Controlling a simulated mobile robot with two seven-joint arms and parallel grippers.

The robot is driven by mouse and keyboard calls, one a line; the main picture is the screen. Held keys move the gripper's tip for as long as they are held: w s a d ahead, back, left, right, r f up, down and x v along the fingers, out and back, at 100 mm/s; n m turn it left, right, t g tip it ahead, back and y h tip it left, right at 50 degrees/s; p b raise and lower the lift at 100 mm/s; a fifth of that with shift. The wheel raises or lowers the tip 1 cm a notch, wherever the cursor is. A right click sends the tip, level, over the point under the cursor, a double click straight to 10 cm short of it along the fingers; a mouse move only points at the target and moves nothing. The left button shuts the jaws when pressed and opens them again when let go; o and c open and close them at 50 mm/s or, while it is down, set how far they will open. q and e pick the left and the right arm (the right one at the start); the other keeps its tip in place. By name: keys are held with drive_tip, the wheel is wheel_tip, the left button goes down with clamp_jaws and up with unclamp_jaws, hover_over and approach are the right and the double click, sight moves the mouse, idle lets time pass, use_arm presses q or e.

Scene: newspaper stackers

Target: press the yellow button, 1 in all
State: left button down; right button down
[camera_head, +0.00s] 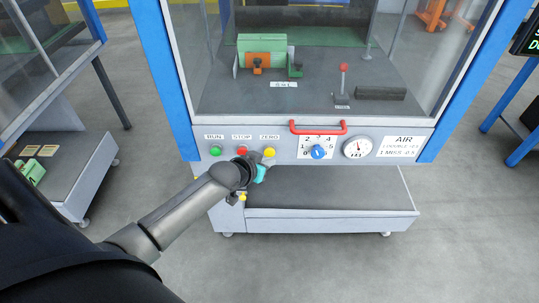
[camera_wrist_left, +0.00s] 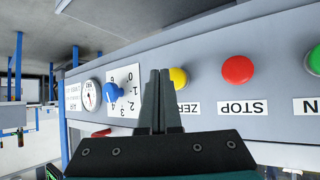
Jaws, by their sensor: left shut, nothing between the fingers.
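The yellow button (camera_head: 269,152) sits on the grey front panel under the label ZERO, right of the red STOP button. In the left wrist view the yellow button (camera_wrist_left: 178,78) is partly hidden behind my gripper's fingers. My left gripper (camera_head: 262,170) is shut and empty, just below the yellow button in the head view. In the left wrist view its closed fingers (camera_wrist_left: 160,82) point toward the panel, beside the button. I cannot tell whether they touch it. My right gripper is in neither view.
The red button (camera_head: 242,151) and green button (camera_head: 215,151) are left of the yellow one. A blue dial (camera_head: 318,152), a gauge (camera_head: 358,148) and a red handle (camera_head: 318,128) are to the right. A grey shelf (camera_head: 330,195) juts out below the panel. Open floor lies in front.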

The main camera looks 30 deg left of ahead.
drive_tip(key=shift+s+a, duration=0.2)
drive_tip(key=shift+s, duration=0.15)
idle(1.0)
use_arm(q)
drive_tip(key=shift+w, duration=0.1)
idle(0.5)
drive_tip(key=shift+w+a, duration=0.2)
drive_tip(key=shift+w, duration=0.05)
drive_tip(key=shift+w+a, duration=0.25)
drive_tip(key=shift+w, duration=0.2)
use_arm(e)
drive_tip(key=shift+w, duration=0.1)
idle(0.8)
use_arm(q)
drive_tip(key=shift+s+d+p, duration=0.45)
drive_tip(key=shift+s+p, duration=0.35)
drive_tip(key=shift+p, duration=0.1)
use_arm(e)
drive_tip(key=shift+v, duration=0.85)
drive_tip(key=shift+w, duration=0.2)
